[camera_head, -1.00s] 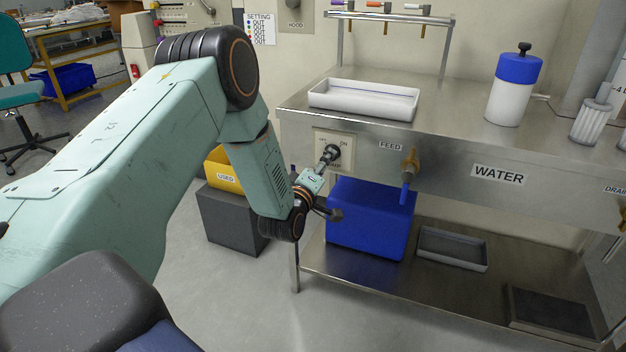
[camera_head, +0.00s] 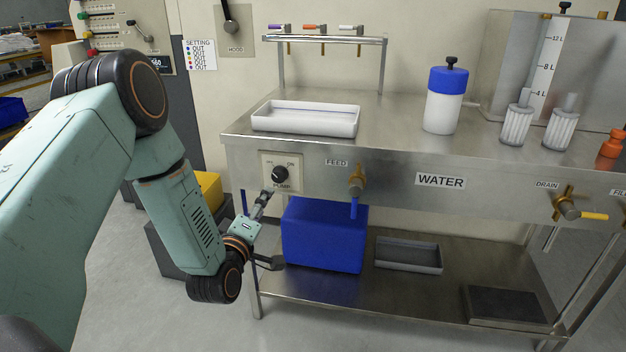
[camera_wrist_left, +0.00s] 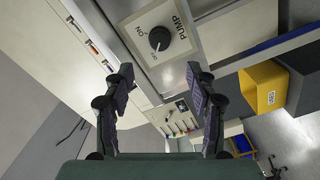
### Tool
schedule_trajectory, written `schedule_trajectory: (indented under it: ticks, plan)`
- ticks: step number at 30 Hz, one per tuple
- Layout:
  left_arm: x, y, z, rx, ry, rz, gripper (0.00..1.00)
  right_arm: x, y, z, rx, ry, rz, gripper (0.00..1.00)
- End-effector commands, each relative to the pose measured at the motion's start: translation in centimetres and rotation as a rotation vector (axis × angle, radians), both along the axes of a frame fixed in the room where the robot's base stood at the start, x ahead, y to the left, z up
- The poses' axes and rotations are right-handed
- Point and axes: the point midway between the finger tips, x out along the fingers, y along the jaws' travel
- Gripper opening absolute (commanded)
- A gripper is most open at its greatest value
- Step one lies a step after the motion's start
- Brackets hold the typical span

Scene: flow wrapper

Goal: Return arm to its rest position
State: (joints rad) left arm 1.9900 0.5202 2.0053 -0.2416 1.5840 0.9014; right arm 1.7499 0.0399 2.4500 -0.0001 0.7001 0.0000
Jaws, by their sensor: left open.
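My left arm comes in from the left, bent at the elbow, with its left gripper (camera_head: 272,230) in front of the bench, below and apart from the black pump knob (camera_head: 280,174). The gripper's fingers are spread and empty. In the left wrist view the open fingers (camera_wrist_left: 160,76) stand apart, with the knob (camera_wrist_left: 159,38) on its PUMP plate (camera_wrist_left: 176,24) beyond them. My right gripper is not in view.
The steel bench (camera_head: 395,120) carries a white tray (camera_head: 306,130) and a blue-capped bottle (camera_head: 445,100). The FEED valve (camera_head: 357,181) is right of the knob. A blue bin (camera_head: 324,236) sits on the lower shelf, close behind the gripper. A yellow bin (camera_head: 209,188) is partly behind my arm.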

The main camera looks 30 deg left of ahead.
Motion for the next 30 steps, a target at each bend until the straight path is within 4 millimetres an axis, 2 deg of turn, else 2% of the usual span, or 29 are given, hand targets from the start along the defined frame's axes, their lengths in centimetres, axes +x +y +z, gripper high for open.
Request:
schedule_trajectory:
  ticks: [7, 8, 11, 12, 15, 17, 20, 21, 23, 24, 27, 30]
  plan:
    - [0.0, -0.1, -0.5, 0.05, 0.036, -0.005, 0.57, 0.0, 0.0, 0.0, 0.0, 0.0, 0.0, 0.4]
    - [0.0, -0.1, -1.1, 0.076, 0.069, -0.008, 0.57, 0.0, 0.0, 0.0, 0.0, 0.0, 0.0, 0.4]
    - [-1.6, -1.3, -5.0, 0.189, 0.279, -0.051, 0.57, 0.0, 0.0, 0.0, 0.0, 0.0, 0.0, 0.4]
    - [-2.8, -2.6, -6.9, 0.24, 0.392, -0.096, 0.57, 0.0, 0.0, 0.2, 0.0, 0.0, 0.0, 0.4]
    - [-7.0, -6.0, -10.8, 0.356, 0.646, -0.238, 0.57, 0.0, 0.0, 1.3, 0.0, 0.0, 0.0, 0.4]
    - [-9.9, -7.8, -12.6, 0.416, 0.778, -0.33, 0.57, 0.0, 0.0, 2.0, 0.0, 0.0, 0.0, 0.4]
    - [-15.6, -10.5, -14.6, 0.5, 0.979, -0.493, 0.57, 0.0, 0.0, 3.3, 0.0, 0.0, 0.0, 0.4]
    - [-18.0, -11.5, -15.2, 0.528, 1.054, -0.561, 0.57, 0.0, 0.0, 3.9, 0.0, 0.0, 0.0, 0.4]
    - [-21.8, -12.7, -15.6, 0.567, 1.16, -0.662, 0.57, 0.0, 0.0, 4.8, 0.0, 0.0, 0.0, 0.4]
    - [-24.3, -13.4, -15.6, 0.588, 1.226, -0.727, 0.57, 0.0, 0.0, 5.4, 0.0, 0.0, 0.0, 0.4]
    - [-30.4, -14.7, -14.9, 0.628, 1.374, -0.877, 0.57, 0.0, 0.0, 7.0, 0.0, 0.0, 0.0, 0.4]
    - [-34.9, -15.4, -13.5, 0.649, 1.474, -0.967, 0.57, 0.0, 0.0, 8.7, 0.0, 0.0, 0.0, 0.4]
